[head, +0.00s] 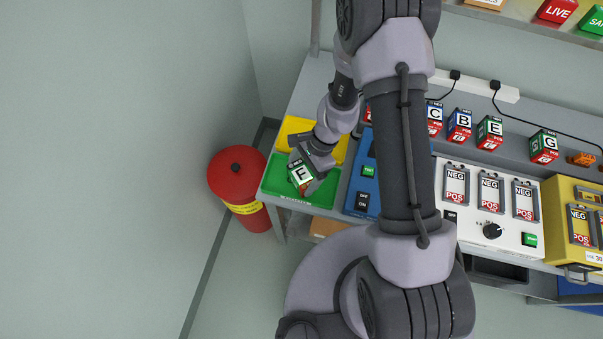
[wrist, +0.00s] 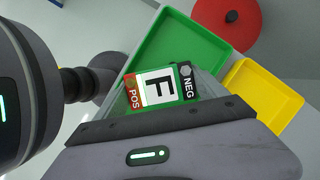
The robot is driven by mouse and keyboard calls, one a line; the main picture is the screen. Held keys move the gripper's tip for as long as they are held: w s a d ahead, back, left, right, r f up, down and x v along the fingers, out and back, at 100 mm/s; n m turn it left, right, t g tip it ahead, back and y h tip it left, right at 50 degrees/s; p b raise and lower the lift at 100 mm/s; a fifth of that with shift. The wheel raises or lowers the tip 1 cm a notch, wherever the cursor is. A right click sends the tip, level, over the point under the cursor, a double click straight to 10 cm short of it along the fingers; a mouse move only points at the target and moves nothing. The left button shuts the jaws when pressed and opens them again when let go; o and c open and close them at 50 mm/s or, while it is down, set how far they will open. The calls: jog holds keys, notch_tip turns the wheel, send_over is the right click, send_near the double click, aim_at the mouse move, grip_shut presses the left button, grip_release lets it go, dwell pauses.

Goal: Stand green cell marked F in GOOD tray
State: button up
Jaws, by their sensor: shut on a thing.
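The green cell marked F (head: 301,174) is at my gripper (head: 306,164), which is shut on it. In the wrist view the cell (wrist: 160,86) shows its white F label, a red POS end at the left and a black NEG end at the right. The green tray (head: 270,179) lies under or just behind the cell in the head view, and it also shows in the wrist view (wrist: 190,35) with its visible floor empty. I cannot tell whether the cell touches the tray floor. The gripper's fingertips are partly hidden.
A yellow tray (head: 290,128) adjoins the green tray. A red bin (head: 237,175) stands on the floor left of the bench. A blue unit (head: 358,195) is right of the trays. Several cells, including one marked G (head: 544,146), stand along the back.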

jog(key=o, duration=2)
jog(key=shift+f, duration=0.1)
jog(key=shift+r+p, duration=0.35)
jog(key=w+d+r+n+t+p, duration=0.1)
jog(key=w+d+r+p, duration=0.1)
jog(key=r, duration=0.9)
jog(key=w+d+r+n+t+p, duration=0.1)
jog(key=d+r+p, duration=0.15)
jog(key=r, duration=0.85)
jog(key=s+d+r+n+t+h, duration=0.1)
jog(key=s+r+n+t, duration=0.1)
jog(key=s+r, duration=0.5)
jog(key=s+d+r+n+t+h, duration=0.1)
jog(key=s+r+n+t, duration=0.2)
jog(key=s+r, duration=0.4)
notch_tip(320, 180, up, 6)
jog(key=shift+d+f+n+t+b, duration=0.15)
jog(key=shift+n+t+b, duration=0.25)
jog(key=shift+n, duration=0.4)
notch_tip(320, 180, down, 14)
jog(key=b, duration=1.4)
